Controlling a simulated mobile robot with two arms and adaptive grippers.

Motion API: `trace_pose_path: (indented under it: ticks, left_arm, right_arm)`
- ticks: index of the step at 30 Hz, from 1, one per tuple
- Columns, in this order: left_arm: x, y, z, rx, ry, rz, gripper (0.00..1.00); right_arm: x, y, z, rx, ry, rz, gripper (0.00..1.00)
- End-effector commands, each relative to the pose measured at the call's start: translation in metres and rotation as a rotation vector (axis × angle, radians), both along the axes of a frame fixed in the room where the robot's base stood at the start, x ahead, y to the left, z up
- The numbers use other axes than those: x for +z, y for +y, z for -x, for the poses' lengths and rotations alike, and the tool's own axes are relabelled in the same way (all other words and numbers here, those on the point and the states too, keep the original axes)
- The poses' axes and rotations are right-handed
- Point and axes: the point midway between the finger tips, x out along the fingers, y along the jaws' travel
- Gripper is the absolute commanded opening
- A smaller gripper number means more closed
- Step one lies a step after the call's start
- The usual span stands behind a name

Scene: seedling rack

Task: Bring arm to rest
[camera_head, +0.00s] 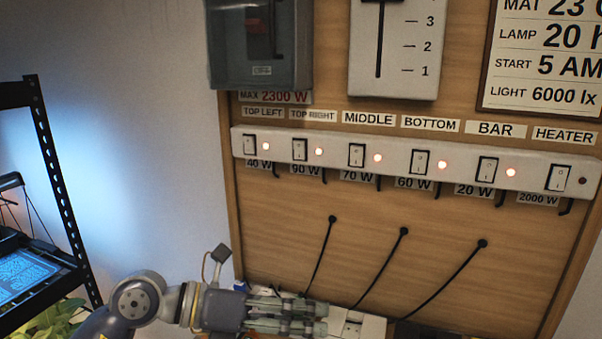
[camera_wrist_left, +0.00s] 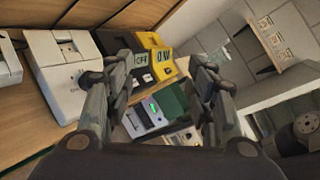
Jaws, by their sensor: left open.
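My left gripper (camera_head: 318,318) comes in from the lower left of the head view, low in front of the wooden panel (camera_head: 290,210). In the left wrist view its two fingers stand apart, with the gripper (camera_wrist_left: 163,85) open and nothing held between them. Beyond the fingers lie a device with a green part (camera_wrist_left: 170,102) and a yellow-and-black device (camera_wrist_left: 155,55), both apart from the fingers as far as I can tell. My right gripper is in neither view.
A white switch strip (camera_head: 330,155) crosses the panel; its lamps glow except at HEATER. A grey switch box (camera_head: 262,45) and a slider plate (camera_head: 400,45) hang above. A black rack (camera_head: 45,130) stands left. White boxes (camera_wrist_left: 65,70) show in the wrist view.

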Motion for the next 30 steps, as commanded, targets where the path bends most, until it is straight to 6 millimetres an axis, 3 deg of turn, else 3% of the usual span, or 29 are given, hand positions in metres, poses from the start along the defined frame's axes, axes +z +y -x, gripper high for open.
trace_pose_path:
  ticks: [3, 6, 10, 14, 17, 20, 23, 26, 30]
  left_arm:
    - [0.041, -0.018, 0.015, 0.022, 0.087, 0.33, 0.5]
    - [0.075, -0.012, 0.013, 0.085, 0.176, 0.595, 0.5]
    - [0.102, 0.02, -0.003, 0.221, 0.319, 0.916, 0.5]
    - [0.1, 0.068, -0.028, 0.413, 0.488, 1.2, 0.5]
    - [0.075, 0.11, -0.047, 0.598, 0.635, 1.386, 0.5]
    - [0.031, 0.151, -0.058, 0.812, 0.793, 1.535, 0.5]
    - [-0.028, 0.185, -0.057, 1.05, 0.964, 1.644, 0.5]
    - [-0.097, 0.211, -0.039, 1.31, 1.144, 1.702, 0.5]
    - [-0.188, 0.227, 0.012, 1.677, 1.396, 1.693, 0.5]
  right_arm:
    - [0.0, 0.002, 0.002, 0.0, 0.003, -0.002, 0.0]
    - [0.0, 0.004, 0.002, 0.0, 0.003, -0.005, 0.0]
    - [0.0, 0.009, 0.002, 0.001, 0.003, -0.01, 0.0]
    - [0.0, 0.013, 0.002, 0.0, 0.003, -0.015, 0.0]
    - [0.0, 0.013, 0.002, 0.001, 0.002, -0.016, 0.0]
    - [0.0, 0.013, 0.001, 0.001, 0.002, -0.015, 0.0]
    - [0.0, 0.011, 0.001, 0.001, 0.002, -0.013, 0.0]
    - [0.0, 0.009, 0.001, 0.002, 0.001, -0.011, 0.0]
    - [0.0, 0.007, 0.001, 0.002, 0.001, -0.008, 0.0]
